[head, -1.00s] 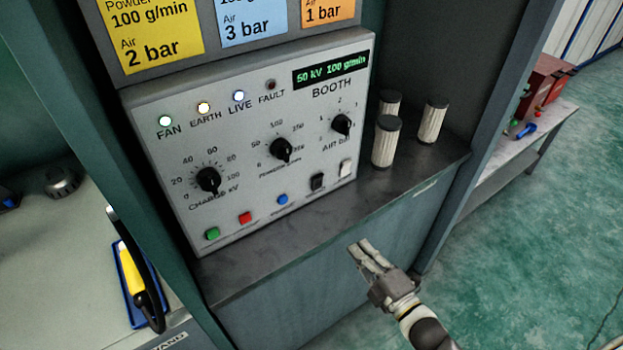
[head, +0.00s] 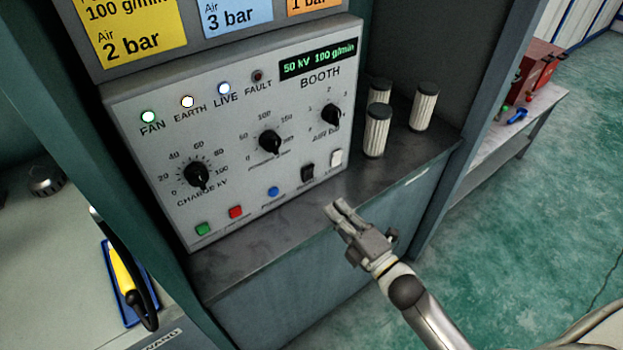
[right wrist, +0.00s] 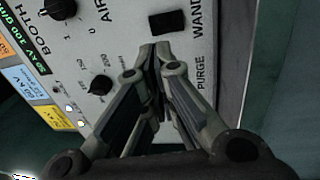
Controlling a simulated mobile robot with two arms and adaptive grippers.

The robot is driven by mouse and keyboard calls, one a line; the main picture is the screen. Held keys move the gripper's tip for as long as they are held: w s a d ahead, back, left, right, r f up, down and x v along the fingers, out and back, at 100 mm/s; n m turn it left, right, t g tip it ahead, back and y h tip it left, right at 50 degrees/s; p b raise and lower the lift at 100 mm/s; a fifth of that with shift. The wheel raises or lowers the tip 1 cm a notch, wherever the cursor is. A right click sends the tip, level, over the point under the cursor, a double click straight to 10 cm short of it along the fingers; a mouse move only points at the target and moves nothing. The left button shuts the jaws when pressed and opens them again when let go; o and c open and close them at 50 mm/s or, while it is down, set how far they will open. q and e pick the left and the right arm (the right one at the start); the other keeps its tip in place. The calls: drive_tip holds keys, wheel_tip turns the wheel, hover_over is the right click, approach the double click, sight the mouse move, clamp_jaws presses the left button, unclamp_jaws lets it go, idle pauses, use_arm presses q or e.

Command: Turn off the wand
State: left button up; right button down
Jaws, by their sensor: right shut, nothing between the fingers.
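The booth control panel (head: 240,130) carries two rocker switches at its lower right. The right one, the wand switch (head: 336,157), looks pale in the head view; it looks dark beside the WAND label in the right wrist view (right wrist: 168,22). The black purge switch (head: 308,172) is left of it. My right gripper (head: 335,206) is shut and empty, in front of and below the switches, with a gap to the panel. Its fingers (right wrist: 155,52) cover the area beside the PURGE label in the wrist view. My left gripper is not in view.
A yellow wand (head: 123,272) with a black curved part lies on a blue tray at the left. Several pale cylinders (head: 377,135) stand on the ledge right of the panel. Green, red and blue buttons (head: 236,212) line the panel's lower edge. The ledge front is clear.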

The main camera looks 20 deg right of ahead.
sight(305, 174)
drive_tip(key=p+x, duration=0.2)
drive_tip(key=x, duration=0.8)
drive_tip(key=shift+w, duration=0.1)
drive_tip(key=shift+w+r+p, duration=0.15)
drive_tip(key=shift+r+p, duration=0.15)
drive_tip(key=shift+p, duration=0.3)
drive_tip(key=shift+a+f, duration=0.1)
drive_tip(key=shift+f, duration=0.15)
